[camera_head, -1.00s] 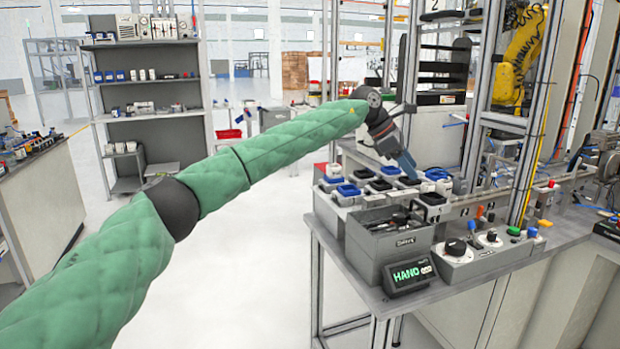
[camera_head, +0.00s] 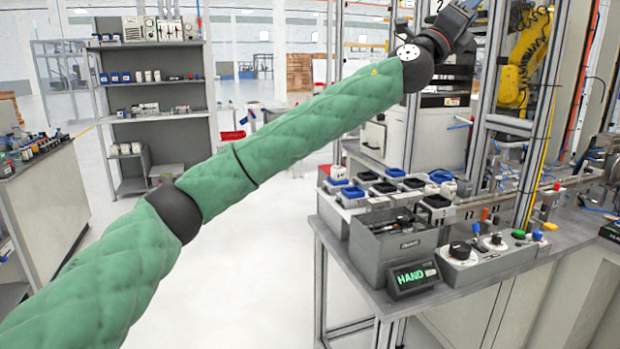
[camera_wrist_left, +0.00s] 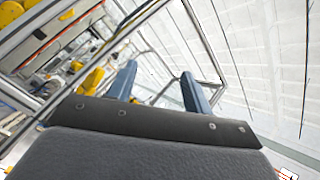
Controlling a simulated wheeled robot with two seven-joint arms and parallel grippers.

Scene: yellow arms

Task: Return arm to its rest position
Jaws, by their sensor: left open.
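My left arm, in a green quilted sleeve, reaches from the lower left of the head view up to the upper middle. Its wrist is raised above and behind the workbench, near the metal frame posts. In the head view the fingertips of the left gripper are hard to make out at the top edge. In the left wrist view my left gripper (camera_wrist_left: 158,85) shows two blue fingers spread apart with nothing between them. Beyond them are frame bars and the white ceiling. My right gripper is in neither view.
The workbench (camera_head: 455,300) at right holds a grey bin (camera_head: 385,250), a HAND display (camera_head: 412,278), a knob box (camera_head: 490,258) and several small trays with blue or black tops. Metal posts and a yellow robot arm (camera_head: 522,60) stand behind. The floor at left centre is clear.

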